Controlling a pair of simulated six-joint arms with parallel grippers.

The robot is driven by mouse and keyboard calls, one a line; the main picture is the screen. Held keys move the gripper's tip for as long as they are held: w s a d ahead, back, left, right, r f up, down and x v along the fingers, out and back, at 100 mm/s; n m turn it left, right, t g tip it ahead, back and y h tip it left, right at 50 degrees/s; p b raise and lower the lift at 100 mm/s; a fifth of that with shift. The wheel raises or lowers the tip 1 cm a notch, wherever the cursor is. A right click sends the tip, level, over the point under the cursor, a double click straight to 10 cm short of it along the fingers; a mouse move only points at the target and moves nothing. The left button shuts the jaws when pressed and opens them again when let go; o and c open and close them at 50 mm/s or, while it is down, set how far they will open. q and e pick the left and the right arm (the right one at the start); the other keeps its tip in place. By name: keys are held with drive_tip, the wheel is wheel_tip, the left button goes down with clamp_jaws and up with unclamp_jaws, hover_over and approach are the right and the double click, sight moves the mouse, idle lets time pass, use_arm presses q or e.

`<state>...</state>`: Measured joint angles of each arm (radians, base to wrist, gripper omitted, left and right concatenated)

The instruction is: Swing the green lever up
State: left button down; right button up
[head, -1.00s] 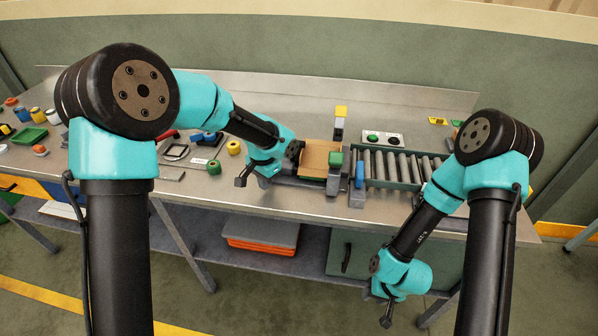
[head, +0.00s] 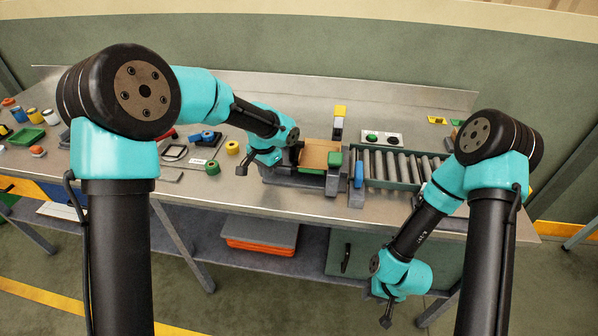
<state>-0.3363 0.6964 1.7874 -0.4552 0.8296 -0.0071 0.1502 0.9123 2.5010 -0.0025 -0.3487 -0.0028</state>
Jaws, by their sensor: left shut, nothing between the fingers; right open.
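The green lever (head: 334,160) shows in the head view as a green block on a grey support at the right end of the cardboard box (head: 315,152). Its pivot is too small to make out. My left gripper (head: 296,153) is shut and empty, at the left end of the box and left of the lever; whether it touches the box I cannot tell. My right gripper (head: 386,314) is open and empty, low in front of the bench, well away from the lever.
A blue lever (head: 359,174) stands just right of the green one, beside the roller conveyor (head: 395,164). A yellow-topped post (head: 340,112) and a button box (head: 382,139) stand behind. Yellow (head: 233,148) and green (head: 213,167) rolls lie left of my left wrist.

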use_arm(q)
drive_tip(key=shift+s+d+f, duration=0.1)
drive_tip(key=shift+f, duration=0.05)
drive_tip(key=shift+w+r, duration=0.75)
drive_tip(key=shift+r, duration=0.15)
drive_tip(key=shift+w+d+r, duration=0.15)
drive_tip(key=shift+w+r, duration=0.25)
drive_tip(key=shift+w, duration=0.2)
idle(0.6)
wheel_tip(320, 180, up, 9)
drive_tip(key=s, duration=0.1)
idle(1.2)
